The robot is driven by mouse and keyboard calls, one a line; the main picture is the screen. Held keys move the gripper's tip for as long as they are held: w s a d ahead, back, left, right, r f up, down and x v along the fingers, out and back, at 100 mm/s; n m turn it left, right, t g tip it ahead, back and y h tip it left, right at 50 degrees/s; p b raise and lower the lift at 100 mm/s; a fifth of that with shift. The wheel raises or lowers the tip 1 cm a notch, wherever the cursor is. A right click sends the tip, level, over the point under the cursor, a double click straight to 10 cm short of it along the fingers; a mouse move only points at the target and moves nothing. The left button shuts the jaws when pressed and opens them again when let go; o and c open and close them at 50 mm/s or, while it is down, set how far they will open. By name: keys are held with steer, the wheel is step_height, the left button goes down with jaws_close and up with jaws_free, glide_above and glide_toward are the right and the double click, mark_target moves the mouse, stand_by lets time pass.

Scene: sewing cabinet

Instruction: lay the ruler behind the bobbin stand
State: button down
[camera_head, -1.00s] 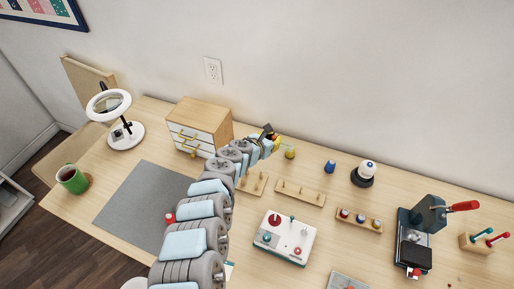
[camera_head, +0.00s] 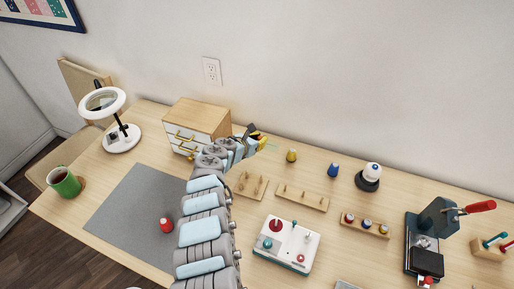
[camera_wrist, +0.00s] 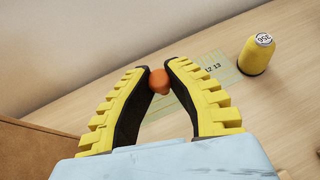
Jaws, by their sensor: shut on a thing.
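The ruler (camera_wrist: 214,68) is a clear, pale green strip with printed numbers, and an orange knob (camera_wrist: 159,81) stands on it. My gripper (camera_wrist: 160,74) is shut on the knob, one fingertip on each side. In the head view my gripper (camera_head: 258,139) is at the back of the table, right of the drawer cabinet, with a thin green edge of the ruler (camera_head: 271,146) showing beside it. I cannot tell whether the ruler touches the table. Wooden peg racks (camera_head: 302,196) and a rack with several spools (camera_head: 365,225) stand further forward; which is the bobbin stand is unclear.
A yellow thread cone (camera_wrist: 257,54) stands close right of the ruler; it also shows in the head view (camera_head: 291,155). A blue cone (camera_head: 333,170) and a white cone on a black base (camera_head: 368,176) stand further right. The drawer cabinet (camera_head: 204,116) is close left of my gripper.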

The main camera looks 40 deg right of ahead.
steer(key=shift+w+f+b, duration=0.55)
steer(key=shift+w+f, duration=0.05)
steer(key=shift+f, duration=0.1)
steer(key=shift+w+d+f+b, duration=0.1)
steer(key=shift+w+f+b, duration=0.2)
steer(key=shift+b, duration=0.2)
step_height(320, 180, down, 3)
steer(key=shift+s+f+b, duration=0.1)
steer(key=shift+s+b, duration=0.05)
steer(key=shift+b, duration=0.85)
steer(key=shift+r, duration=0.2)
steer(key=shift+f, duration=0.1)
steer(key=c, duration=1.1)
jaws_free()
